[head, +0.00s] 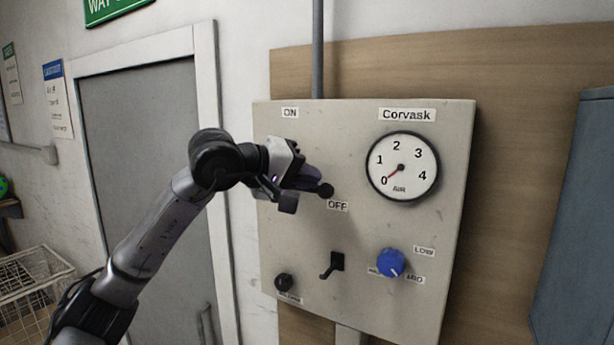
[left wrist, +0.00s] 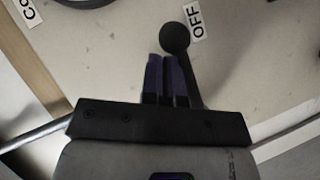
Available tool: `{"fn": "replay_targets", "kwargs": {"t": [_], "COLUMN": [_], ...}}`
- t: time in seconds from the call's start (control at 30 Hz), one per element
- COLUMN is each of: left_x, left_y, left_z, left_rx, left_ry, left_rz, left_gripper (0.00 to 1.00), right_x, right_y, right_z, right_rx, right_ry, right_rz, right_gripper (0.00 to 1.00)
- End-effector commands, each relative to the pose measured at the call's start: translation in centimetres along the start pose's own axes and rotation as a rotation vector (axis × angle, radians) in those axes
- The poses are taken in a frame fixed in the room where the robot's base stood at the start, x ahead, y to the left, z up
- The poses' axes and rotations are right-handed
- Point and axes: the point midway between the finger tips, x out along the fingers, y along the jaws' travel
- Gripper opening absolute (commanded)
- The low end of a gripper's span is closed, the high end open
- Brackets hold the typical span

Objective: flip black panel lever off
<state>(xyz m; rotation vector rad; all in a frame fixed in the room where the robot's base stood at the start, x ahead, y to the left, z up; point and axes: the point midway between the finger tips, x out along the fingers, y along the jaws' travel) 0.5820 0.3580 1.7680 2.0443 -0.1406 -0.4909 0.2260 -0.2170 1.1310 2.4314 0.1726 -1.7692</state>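The grey control panel (head: 300,232) has an ON label (head: 290,112) at its top left and an OFF label (head: 337,205) lower down. The black lever's ball knob (head: 326,190) sits right beside the OFF label. My left gripper (head: 308,180) is at the lever and hides most of its shaft. In the left wrist view, the purple fingers (left wrist: 167,78) are together, beside the lever shaft, just below the ball knob (left wrist: 175,38). Nothing shows between the fingers. Whether they touch the lever I cannot tell. My right gripper is not in view.
The panel also carries an air gauge (head: 403,166) reading near 0, a blue knob (head: 391,262), a small black switch (head: 332,264) and a black knob (head: 284,282). A grey door (head: 140,120) is at left, with a wire basket (head: 30,290) beside it.

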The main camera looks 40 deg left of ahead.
Motion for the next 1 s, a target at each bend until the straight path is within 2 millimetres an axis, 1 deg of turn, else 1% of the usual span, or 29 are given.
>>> {"fn": "replay_targets", "kwargs": {"t": [0.03,0.17,0.27,0.37,0.53,0.57,0.6,0.73,0.9,1.0], "left_x": [0.3,0.3,0.1,-0.4,-1.8,-2.0,-2.7,-5.0,-7.5,-8.6], "left_y": [0.0,0.0,0.6,1.6,4.1,4.3,4.0,5.3,6.7,7.3], "left_z": [0.4,0.4,0.2,-0.2,-1.3,-1.3,-0.6,-0.1,0.5,0.8], "left_rx": [0.002,0.002,0.003,0.003,0.003,0.003,0.004,0.004,0.005,0.003], "left_ry": [-0.010,-0.011,-0.012,-0.011,-0.006,-0.005,-0.004,-0.002,-0.002,-0.002], "left_rz": [-0.001,-0.002,-0.001,0.001,0.002,0.002,0.006,0.005,0.004,0.003], "left_gripper": [0.00,0.00,0.00,0.00,0.00,0.00,0.00,0.00,0.00,0.00], "right_x": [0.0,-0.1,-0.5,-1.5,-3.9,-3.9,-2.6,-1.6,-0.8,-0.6], "right_y": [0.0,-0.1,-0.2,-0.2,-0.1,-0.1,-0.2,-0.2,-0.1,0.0], "right_z": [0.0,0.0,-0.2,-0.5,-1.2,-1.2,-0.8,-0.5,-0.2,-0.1], "right_rx": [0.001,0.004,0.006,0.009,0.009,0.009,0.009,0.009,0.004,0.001], "right_ry": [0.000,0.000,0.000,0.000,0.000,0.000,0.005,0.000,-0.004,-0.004], "right_rz": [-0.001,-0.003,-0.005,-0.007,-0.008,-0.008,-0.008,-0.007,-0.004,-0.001], "right_gripper": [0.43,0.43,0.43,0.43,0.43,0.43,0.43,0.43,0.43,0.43]}}
